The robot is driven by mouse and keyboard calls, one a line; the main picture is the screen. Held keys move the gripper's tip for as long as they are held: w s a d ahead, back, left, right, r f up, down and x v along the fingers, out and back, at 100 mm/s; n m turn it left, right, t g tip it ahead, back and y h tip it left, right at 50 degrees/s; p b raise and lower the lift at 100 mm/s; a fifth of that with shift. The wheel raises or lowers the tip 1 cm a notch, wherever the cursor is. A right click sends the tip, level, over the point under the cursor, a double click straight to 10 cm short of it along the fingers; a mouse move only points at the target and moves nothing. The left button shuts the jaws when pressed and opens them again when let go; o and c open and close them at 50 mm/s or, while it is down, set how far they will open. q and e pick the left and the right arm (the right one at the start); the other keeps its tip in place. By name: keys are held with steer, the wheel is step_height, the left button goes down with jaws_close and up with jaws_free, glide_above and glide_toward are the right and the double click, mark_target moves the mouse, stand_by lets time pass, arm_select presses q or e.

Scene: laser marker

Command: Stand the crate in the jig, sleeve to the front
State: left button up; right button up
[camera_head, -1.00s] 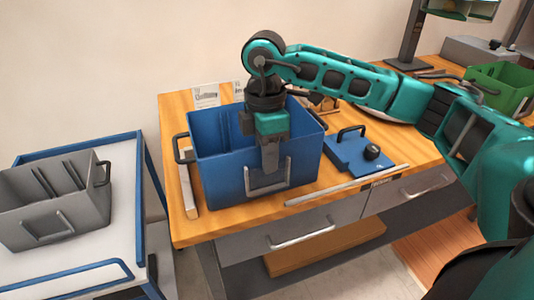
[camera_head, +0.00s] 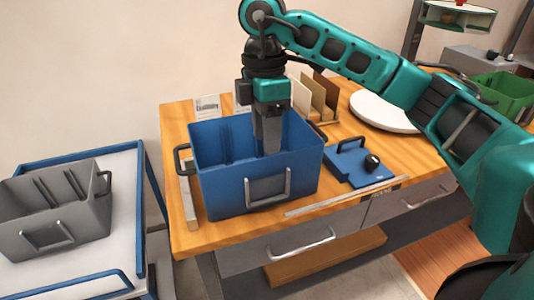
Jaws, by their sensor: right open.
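A blue crate (camera_head: 222,188) stands upright on the wooden workbench (camera_head: 185,235). A metal-framed sleeve (camera_head: 268,187) is on its front wall, facing me. A light strip (camera_head: 189,202), which looks like part of the jig, lies along the crate's left side, and another strip (camera_head: 345,194) lies at its front right. The crate hides what is under it. My right gripper (camera_head: 268,150) points down over the crate, its fingers inside or just above the opening, apart from the front wall. The finger gap is hard to see. My left gripper is out of view.
A grey crate (camera_head: 60,214) stands on a blue-edged cart (camera_head: 125,190) at left. A blue block with a handle and black knob (camera_head: 358,165) sits right of the blue crate. Behind are upright boards (camera_head: 318,97), a white disc (camera_head: 383,112) and a green crate (camera_head: 500,95).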

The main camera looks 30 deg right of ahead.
step_height(320, 180, up, 4)
steer(key=shift+w+r+p, duration=0.15)
steer(key=shift+p, duration=0.3)
stand_by(0.3)
